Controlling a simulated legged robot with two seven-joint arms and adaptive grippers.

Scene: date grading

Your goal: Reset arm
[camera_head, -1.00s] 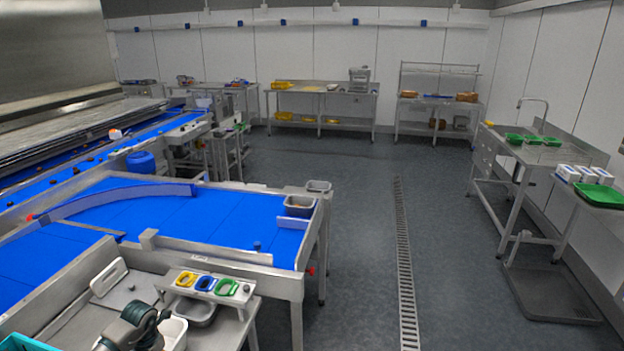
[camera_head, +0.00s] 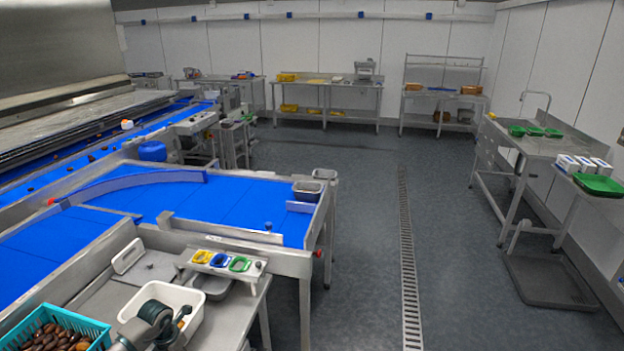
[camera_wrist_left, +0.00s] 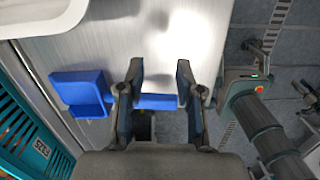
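My left gripper (camera_wrist_left: 160,85) shows in the left wrist view with its two dark fingers apart and nothing held between them. It is over a pale metal worktop (camera_wrist_left: 150,40). A blue object (camera_wrist_left: 82,92) lies left of the fingers, and another blue piece (camera_wrist_left: 158,101) shows behind the gap between them. In the head view one grey-green arm part of mine (camera_head: 152,318) reaches over a white tub (camera_head: 190,296) at the bottom left; its gripper cannot be made out there. My right gripper is not in view.
A teal crate of dates (camera_head: 95,322) stands left of the tub and edges into the left wrist view (camera_wrist_left: 35,120). A stand with yellow, blue and green rings (camera_head: 220,262) is behind the tub. A blue conveyor (camera_head: 230,205) lies beyond.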

